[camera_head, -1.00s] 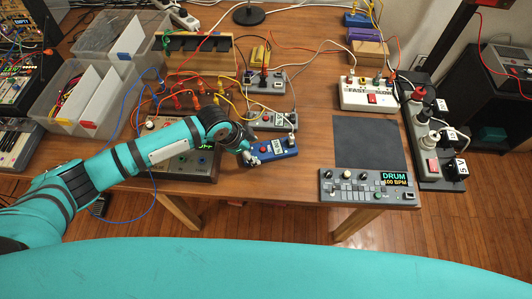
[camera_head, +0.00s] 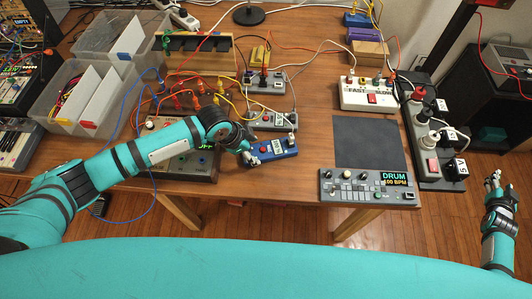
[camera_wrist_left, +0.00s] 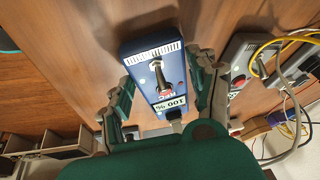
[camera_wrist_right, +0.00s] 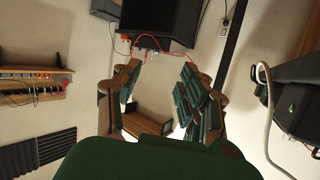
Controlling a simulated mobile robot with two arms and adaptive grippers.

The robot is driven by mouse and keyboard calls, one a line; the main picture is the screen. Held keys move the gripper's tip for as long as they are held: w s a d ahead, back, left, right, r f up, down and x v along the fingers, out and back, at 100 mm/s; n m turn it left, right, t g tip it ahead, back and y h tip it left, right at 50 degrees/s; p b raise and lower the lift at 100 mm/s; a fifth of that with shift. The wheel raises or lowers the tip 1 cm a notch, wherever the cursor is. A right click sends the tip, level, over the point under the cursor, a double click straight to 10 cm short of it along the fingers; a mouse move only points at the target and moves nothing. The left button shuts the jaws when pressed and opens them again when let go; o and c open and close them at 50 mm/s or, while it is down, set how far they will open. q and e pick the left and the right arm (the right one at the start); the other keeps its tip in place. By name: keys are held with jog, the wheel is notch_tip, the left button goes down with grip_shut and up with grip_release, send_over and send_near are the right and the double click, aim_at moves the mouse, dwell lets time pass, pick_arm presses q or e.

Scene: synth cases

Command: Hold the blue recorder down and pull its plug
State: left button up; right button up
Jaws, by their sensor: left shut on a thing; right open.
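The blue recorder (camera_head: 270,157) lies near the front edge of the table. It has a red button and a small label. My right gripper (camera_head: 493,186) is open and empty, off the table's right side. The right wrist view shows nothing between its fingers (camera_wrist_right: 160,92).
Grey boxes (camera_head: 271,119) with cables stand just behind the recorder. The drum machine (camera_head: 367,187) and a dark pad (camera_head: 368,141) lie to its right. A power strip (camera_head: 424,133) lines the table's right edge. Bare wood lies between recorder and drum machine.

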jog(key=w+d+r+t, duration=0.1)
jog(key=w+r, duration=0.5)
jog(key=r, duration=0.2)
jog(key=w+d+r+t, duration=0.1)
jog(key=w+r, duration=0.5)
jog(key=r, duration=0.3)
jog(key=w+a+f+n+y, duration=0.1)
jog(key=w+a+n+y, duration=0.3)
jog(key=a, duration=0.5)
jog(key=w+a+f+n+y, duration=0.1)
jog(key=w+a+n+y, duration=0.15)
jog(key=w+a, duration=0.55)
jog(key=w+a+f+n+g+y, duration=0.2)
jog(key=a+n+y, duration=0.35)
jog(key=a, duration=1.15)
jog(key=n+g, duration=1.2)
jog(key=n, duration=0.6)
send_near(293, 136)
jog(key=f, duration=0.2)
jog(key=shift+y, duration=0.3)
jog(key=shift+x, duration=4.25)
